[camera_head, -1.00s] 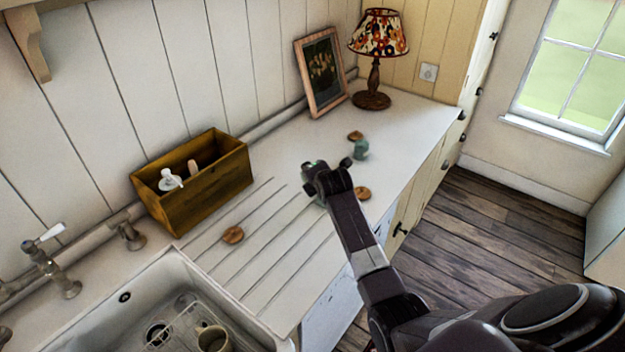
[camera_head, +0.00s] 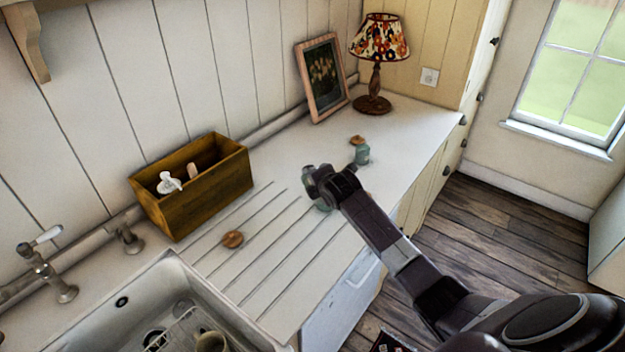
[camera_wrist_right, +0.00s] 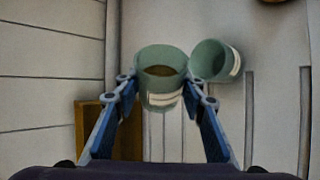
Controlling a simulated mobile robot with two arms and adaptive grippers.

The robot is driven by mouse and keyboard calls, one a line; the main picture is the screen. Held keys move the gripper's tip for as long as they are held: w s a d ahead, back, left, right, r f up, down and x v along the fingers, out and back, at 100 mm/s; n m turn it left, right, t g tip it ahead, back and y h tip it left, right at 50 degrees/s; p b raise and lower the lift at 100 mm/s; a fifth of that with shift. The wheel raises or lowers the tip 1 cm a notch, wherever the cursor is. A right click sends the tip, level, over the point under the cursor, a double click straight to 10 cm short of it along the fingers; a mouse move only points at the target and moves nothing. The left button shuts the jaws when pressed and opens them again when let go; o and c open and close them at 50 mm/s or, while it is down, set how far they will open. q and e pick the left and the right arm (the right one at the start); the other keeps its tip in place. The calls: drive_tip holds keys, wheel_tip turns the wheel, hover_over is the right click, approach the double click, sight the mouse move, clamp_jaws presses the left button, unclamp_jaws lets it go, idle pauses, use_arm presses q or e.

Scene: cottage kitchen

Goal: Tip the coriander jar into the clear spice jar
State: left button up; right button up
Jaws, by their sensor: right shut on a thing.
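My right gripper (camera_head: 322,182) is above the grooved part of the white counter. In the right wrist view its fingers (camera_wrist_right: 160,95) are shut on a greenish glass jar with a white label and brown contents, apparently the coriander jar (camera_wrist_right: 160,80). The label is too small to read. A similar jar, apparently the clear spice jar (camera_wrist_right: 215,62), stands just to its right there; I see no contents in it. In the head view a jar (camera_head: 322,205) shows partly below the gripper, mostly hidden by it. My left gripper is not in view.
Another greenish jar (camera_head: 362,154) stands farther back beside a round wooden lid (camera_head: 357,139). Another lid (camera_head: 232,239) lies near the sink (camera_head: 190,285). A wooden box (camera_head: 205,195), a picture frame (camera_head: 322,78) and a lamp (camera_head: 374,75) line the wall.

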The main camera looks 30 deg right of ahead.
drive_tip(key=shift+d+f+m+t+y+b, duration=0.2)
drive_tip(key=shift+m+y+b, duration=0.25)
drive_tip(key=shift+b, duration=0.5)
drive_tip(key=shift+f+m+t+y+b, duration=0.1)
drive_tip(key=shift+m+t+y+b, duration=0.3)
drive_tip(key=shift+b, duration=0.55)
drive_tip(key=shift+s+d+f+m+t+y+b, duration=0.1)
drive_tip(key=shift+d+m+t+y+b, duration=0.2)
drive_tip(key=shift+b, duration=0.65)
drive_tip(key=shift+s+a+f+m+t+y+b, duration=0.1)
drive_tip(key=shift+m+y+b, duration=0.25)
drive_tip(key=shift+b, duration=0.55)
drive_tip(key=shift+r, duration=0.15)
drive_tip(key=r+n+g+h+p, duration=0.1)
drive_tip(key=n+h+p, duration=0.1)
drive_tip(key=p, duration=0.4)
drive_tip(key=shift+r+p, duration=0.3)
drive_tip(key=shift+p, duration=0.05)
drive_tip(key=shift+g, duration=0.4)
drive_tip(key=shift+f+h, duration=0.3)
drive_tip(key=shift+d+n, duration=0.1)
drive_tip(key=shift+n, duration=0.2)
